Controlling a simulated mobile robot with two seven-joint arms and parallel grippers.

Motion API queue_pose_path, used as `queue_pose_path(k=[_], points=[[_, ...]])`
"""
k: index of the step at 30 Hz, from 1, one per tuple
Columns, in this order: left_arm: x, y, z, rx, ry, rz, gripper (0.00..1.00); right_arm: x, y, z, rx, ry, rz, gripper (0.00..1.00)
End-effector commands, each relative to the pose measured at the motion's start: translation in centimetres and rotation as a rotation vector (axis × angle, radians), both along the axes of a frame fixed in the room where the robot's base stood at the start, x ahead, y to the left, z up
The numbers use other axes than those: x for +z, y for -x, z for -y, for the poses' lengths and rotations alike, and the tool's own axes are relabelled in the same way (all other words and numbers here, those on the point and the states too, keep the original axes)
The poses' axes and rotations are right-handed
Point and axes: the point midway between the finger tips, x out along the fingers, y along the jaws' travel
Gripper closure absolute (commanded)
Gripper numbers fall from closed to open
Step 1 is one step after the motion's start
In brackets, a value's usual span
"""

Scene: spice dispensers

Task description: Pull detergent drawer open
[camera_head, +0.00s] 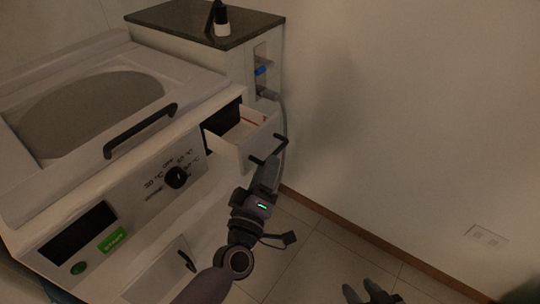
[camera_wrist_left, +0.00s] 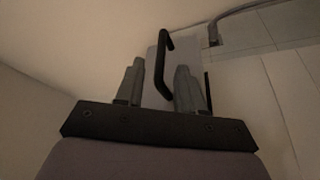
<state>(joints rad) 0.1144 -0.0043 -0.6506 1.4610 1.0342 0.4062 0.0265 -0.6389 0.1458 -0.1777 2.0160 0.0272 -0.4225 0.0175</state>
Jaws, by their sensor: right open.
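The white detergent drawer (camera_head: 228,145) sticks partway out of the washing machine (camera_head: 140,215) at its right end, with its inside showing. Its black bar handle (camera_head: 281,140) is on the drawer front. My left gripper (camera_head: 267,168) is right at the handle. In the left wrist view the handle (camera_wrist_left: 163,70) lies between the two fingers of my left gripper (camera_wrist_left: 160,75), which stand apart with gaps visible beside the bar. My right gripper (camera_head: 373,291) is at the bottom edge, partly cut off, open and away from the machine.
A grey hose (camera_head: 284,125) hangs beside the drawer. The wall (camera_head: 400,110) bounds the right side; the tiled floor (camera_head: 320,255) has free room in front.

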Motion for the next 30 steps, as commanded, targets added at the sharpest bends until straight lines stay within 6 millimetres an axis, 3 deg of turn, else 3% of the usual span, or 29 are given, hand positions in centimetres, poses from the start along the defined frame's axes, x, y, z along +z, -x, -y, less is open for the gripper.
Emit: queue_pose_path(k=[3, 9, 30], points=[[-0.3, 1.6, -0.5, 0.001, 0.000, -0.001, 0.62, 0.0, 0.1, 0.1, 0.000, 0.006, -0.006, 0.57], [-0.5, 2.8, -0.9, 0.000, 0.000, 0.001, 0.62, 0.1, 0.1, 0.4, -0.002, 0.009, -0.005, 0.57], [-0.6, 2.8, -0.9, 0.000, 0.001, 0.001, 0.62, -0.1, 0.3, 0.4, -0.003, 0.011, -0.008, 0.57]])
